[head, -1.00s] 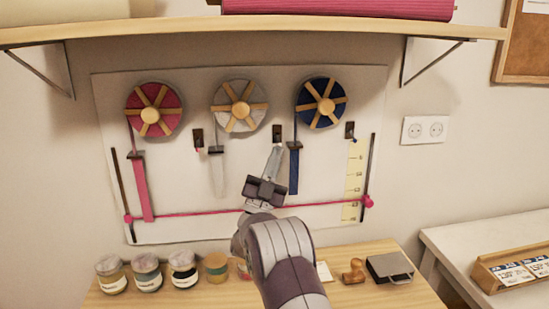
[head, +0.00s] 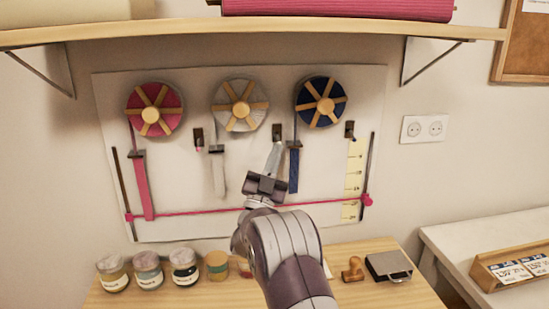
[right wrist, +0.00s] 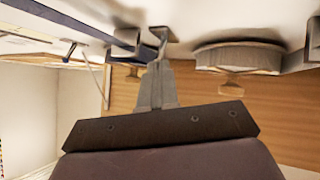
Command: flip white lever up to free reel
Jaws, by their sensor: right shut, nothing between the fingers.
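The white reel (head: 239,106) hangs in the middle of the wall board, with a white ribbon (head: 218,173) below it. The lever mount (head: 277,132) is a small dark plate right of that reel. My right gripper (head: 279,146) is shut and empty, its fingers pointing up with the tips just below this mount. In the right wrist view the shut fingers (right wrist: 158,60) reach up to a small grey bracket (right wrist: 161,34), beside a pale reel (right wrist: 239,57). The lever is hard to make out there, and contact cannot be told. My left gripper is out of view.
A pink reel (head: 154,109) and a navy reel (head: 321,102) flank the white one. A pink cord (head: 182,213) crosses the lower board behind my arm. A shelf (head: 250,27) juts out above. Jars (head: 148,272) and a stamp (head: 353,269) stand on the table below.

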